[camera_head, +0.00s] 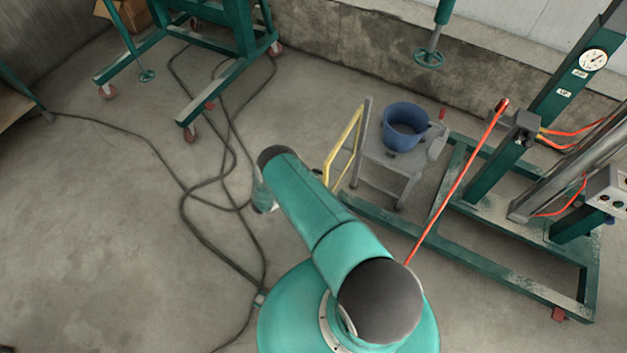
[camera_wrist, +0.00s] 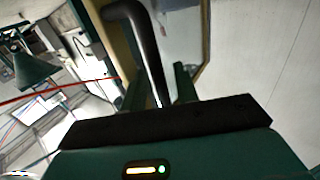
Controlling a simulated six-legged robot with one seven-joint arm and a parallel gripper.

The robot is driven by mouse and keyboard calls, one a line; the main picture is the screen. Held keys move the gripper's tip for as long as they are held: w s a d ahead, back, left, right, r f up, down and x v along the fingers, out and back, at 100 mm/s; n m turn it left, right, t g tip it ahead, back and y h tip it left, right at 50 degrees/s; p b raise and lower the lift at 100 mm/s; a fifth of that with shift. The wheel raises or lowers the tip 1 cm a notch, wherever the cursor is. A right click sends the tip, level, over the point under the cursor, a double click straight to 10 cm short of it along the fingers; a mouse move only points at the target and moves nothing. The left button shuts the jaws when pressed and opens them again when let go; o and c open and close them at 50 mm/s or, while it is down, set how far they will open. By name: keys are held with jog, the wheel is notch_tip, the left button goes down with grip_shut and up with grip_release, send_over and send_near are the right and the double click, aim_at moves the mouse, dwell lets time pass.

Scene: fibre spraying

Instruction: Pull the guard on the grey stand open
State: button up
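The grey stand (camera_head: 388,165) is right of centre in the head view. The guard (camera_head: 357,122), a yellow-framed panel, stands upright at its left side. In the wrist view the guard's frame (camera_wrist: 128,50) borders a pale pane, and a bent black handle (camera_wrist: 150,50) is in front of it. My gripper (camera_wrist: 160,88) has its two green fingers apart, one on each side of the handle's lower part. I cannot tell whether they touch it. In the head view my arm hides most of the gripper.
A blue bucket (camera_head: 404,126) sits on the stand. A green machine frame (camera_head: 520,250) with an orange hose (camera_head: 455,185) is to the right. Dark cables (camera_head: 190,190) lie on the floor at left, near a wheeled green frame (camera_head: 215,85).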

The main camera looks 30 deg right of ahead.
jog(key=a, duration=1.3)
jog(key=shift+w+a, duration=0.25)
jog(key=shift+a, duration=0.15)
